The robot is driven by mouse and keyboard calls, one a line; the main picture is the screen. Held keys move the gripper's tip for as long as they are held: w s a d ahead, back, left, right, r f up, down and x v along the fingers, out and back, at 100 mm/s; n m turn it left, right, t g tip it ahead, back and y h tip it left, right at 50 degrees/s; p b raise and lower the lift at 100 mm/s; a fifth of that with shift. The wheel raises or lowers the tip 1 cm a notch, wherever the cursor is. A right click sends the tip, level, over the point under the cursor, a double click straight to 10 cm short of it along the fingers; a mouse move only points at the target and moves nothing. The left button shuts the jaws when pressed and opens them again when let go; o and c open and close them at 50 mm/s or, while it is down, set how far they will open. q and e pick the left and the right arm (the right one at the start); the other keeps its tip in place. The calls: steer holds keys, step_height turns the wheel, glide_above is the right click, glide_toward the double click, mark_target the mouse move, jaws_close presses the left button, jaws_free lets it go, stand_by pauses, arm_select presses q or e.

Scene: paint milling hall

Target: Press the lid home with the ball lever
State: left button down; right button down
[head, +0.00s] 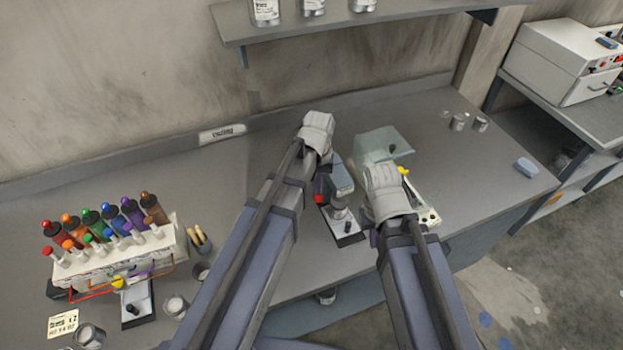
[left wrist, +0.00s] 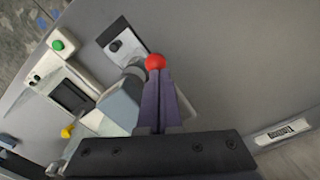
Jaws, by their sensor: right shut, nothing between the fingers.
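The ball lever's red ball (head: 319,198) shows at the near left side of a small press with a grey-blue head (head: 342,181) and a white-and-black base. In the left wrist view, the red ball (left wrist: 155,62) sits right at the tips of my left gripper (left wrist: 158,75), whose fingers are together. I cannot tell if they touch the ball. The press's grey block (left wrist: 118,110) is beside it. A grey cylinder (left wrist: 133,77) shows under the press head; its lid cannot be made out. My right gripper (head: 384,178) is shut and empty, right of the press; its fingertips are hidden.
A white device (head: 426,212) and a pale clear panel (head: 383,146) are by my right gripper. A rack of colored bottles (head: 110,245) stands at left. Small tins (head: 457,122) and a blue block (head: 525,168) are at right. The back left bench is mostly clear.

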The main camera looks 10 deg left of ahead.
arm_select(q)
steer(key=shift+f+b, duration=0.35)
steer(key=shift+f, duration=0.1)
steer(key=shift+r, duration=0.1)
steer(key=shift+r+p, duration=3.55)
steer(key=shift+p, duration=0.15)
step_height(320, 180, up, 5)
steer(key=p, duration=0.5)
